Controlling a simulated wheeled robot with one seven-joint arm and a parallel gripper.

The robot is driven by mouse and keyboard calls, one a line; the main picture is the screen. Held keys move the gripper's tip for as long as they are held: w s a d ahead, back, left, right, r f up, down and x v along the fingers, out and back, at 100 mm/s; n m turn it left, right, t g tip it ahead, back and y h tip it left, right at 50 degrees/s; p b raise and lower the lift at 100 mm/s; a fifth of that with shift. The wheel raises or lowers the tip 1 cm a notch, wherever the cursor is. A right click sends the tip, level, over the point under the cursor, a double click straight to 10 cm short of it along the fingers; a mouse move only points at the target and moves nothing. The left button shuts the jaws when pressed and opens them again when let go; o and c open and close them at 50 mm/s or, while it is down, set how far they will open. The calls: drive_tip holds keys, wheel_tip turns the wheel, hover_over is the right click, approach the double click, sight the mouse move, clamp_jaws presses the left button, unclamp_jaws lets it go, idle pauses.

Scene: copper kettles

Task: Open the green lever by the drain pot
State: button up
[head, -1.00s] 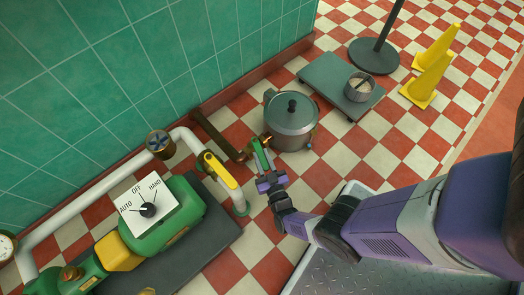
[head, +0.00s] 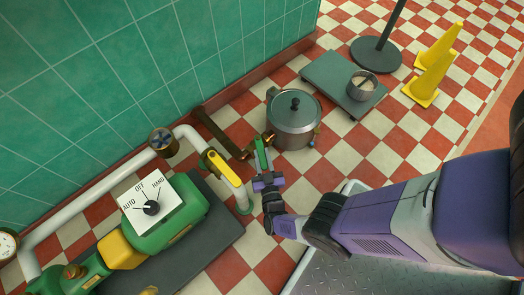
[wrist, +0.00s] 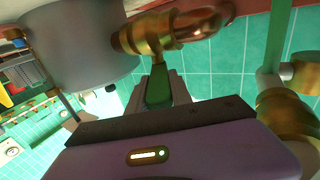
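The grey drain pot (head: 292,126) with a dark-knobbed lid stands on the checkered floor by the wall. A brass valve (wrist: 160,38) joins its side. The green lever (head: 262,154) extends from this valve toward my arm in the head view. My gripper (head: 267,180) is at the lever's near end. In the wrist view, the green lever (wrist: 158,86) lies between my two grey fingers, which appear shut on it with no clear gap. The lever's outer end is hidden by my gripper.
A yellow-handled valve (head: 222,168) on a white pipe and a green pump (head: 165,222) with a dial stand to the left. A grey platform (head: 327,75) with a metal cup (head: 362,85) and yellow cones (head: 432,75) stand to the right.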

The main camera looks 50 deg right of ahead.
drive_tip(key=o, duration=0.4)
drive_tip(key=p+v, duration=0.1)
drive_tip(key=v, duration=0.6)
drive_tip(key=shift+s+a, duration=0.2)
drive_tip(key=shift+s, duration=0.15)
